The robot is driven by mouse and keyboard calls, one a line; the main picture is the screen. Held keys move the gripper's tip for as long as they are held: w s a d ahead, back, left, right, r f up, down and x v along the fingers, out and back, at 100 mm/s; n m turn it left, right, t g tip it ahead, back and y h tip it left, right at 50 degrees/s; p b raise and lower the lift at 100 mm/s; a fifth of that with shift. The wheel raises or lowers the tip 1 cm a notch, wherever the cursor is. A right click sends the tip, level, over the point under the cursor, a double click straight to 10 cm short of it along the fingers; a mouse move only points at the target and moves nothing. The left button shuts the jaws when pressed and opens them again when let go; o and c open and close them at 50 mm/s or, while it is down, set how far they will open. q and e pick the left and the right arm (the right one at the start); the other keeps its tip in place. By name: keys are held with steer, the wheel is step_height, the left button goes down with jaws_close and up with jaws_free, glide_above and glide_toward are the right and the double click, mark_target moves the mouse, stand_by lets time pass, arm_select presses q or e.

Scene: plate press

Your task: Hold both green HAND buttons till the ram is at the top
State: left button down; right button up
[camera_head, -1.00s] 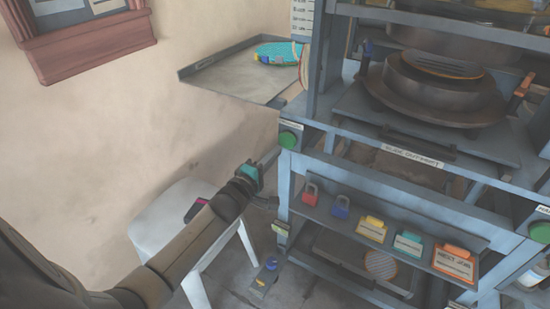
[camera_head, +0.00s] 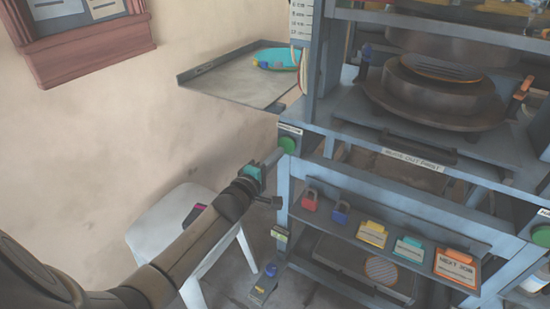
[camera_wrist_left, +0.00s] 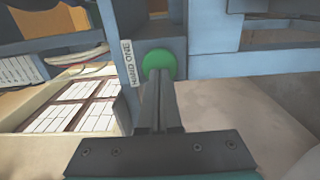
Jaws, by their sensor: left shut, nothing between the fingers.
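One green HAND button (camera_head: 288,145) is on the left front post of the press. In the left wrist view it is the green disc (camera_wrist_left: 157,62) beside a label reading HAND ONE. My left gripper (camera_head: 279,153) is shut and empty, its fingertips pointing at this button. In the wrist view the closed fingers (camera_wrist_left: 157,78) overlap the button's lower edge; I cannot tell whether they press it. The other green button (camera_head: 541,235) is at the right edge of the head view, with nothing seen at it. Dark round press parts (camera_head: 430,95) stand in the frame. My right gripper is out of view.
A shelf below holds red and blue padlocks (camera_head: 340,211) and coloured tags (camera_head: 372,233). A grey side tray (camera_head: 225,85) holds a turquoise item. A white stool (camera_head: 150,235) stands beneath my left arm. A foot pedal (camera_head: 265,280) is on the floor.

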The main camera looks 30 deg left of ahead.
arm_select(q)
steer(key=shift+w+b, duration=0.35)
steer(key=shift+w, duration=0.65)
steer(key=shift+s+p, duration=0.2)
steer(key=shift+p, duration=0.25)
